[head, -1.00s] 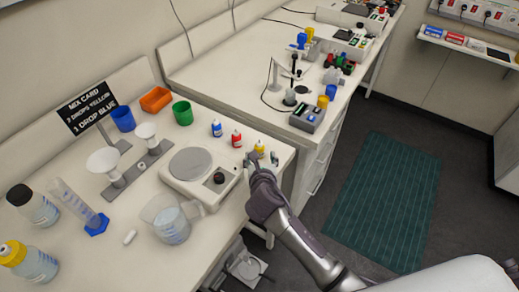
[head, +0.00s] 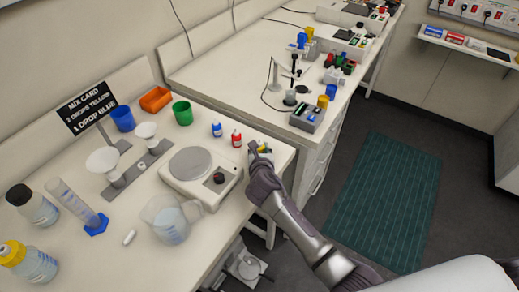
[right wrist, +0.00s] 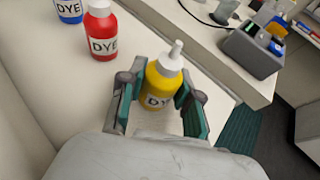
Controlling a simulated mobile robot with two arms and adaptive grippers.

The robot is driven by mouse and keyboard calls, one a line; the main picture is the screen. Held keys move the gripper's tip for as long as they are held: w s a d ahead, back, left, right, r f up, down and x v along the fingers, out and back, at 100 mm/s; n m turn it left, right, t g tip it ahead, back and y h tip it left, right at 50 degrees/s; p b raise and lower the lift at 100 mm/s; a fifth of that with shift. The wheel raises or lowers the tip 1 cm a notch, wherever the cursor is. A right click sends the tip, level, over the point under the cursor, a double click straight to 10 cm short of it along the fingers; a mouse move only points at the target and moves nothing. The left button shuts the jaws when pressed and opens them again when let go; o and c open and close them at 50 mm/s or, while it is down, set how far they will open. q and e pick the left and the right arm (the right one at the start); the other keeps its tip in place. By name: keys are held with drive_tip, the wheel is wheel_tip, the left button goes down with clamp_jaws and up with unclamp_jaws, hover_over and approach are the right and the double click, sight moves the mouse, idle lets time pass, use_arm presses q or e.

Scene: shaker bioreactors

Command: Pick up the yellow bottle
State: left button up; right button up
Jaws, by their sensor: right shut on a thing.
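The yellow bottle (right wrist: 163,85), with a white nozzle cap and a DYE label, stands upright between the fingers of my right gripper (right wrist: 158,105) in the right wrist view. The fingers are shut on its sides. In the head view my right gripper (head: 258,152) is at the bench's right end, and only a bit of the yellow bottle (head: 263,148) shows behind it. The bottle appears at bench level; I cannot tell whether its base touches the bench. My left gripper is not in view.
A red dye bottle (head: 236,138) and a blue dye bottle (head: 217,129) stand left of the gripper. The bench edge is close on the right, with a gap before the second bench (head: 235,70).

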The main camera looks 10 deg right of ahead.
sight(261, 143)
drive_tip(key=shift+c, duration=0.2)
drive_tip(key=shift+r, duration=0.45)
drive_tip(key=r, duration=0.3)
drive_tip(key=shift+s+d+r, duration=0.2)
drive_tip(key=shift+d+r, duration=0.05)
drive_tip(key=shift+r, duration=0.1)
drive_tip(key=s+d+r+n+y+b, duration=0.1)
drive_tip(key=s+d+r, duration=0.1)
drive_tip(key=s+r, duration=0.3)
drive_tip(key=s+d+r+n+y+b, duration=0.1)
drive_tip(key=s+r, duration=0.4)
drive_tip(key=s, duration=0.7)
drive_tip(key=d+b, duration=0.1)
drive_tip(key=d, duration=0.1)
drive_tip(key=shift+d+r, duration=0.15)
drive_tip(key=shift+d, duration=0.15)
drive_tip(key=shift+s, duration=0.15)
drive_tip(key=shift+s, duration=0.15)
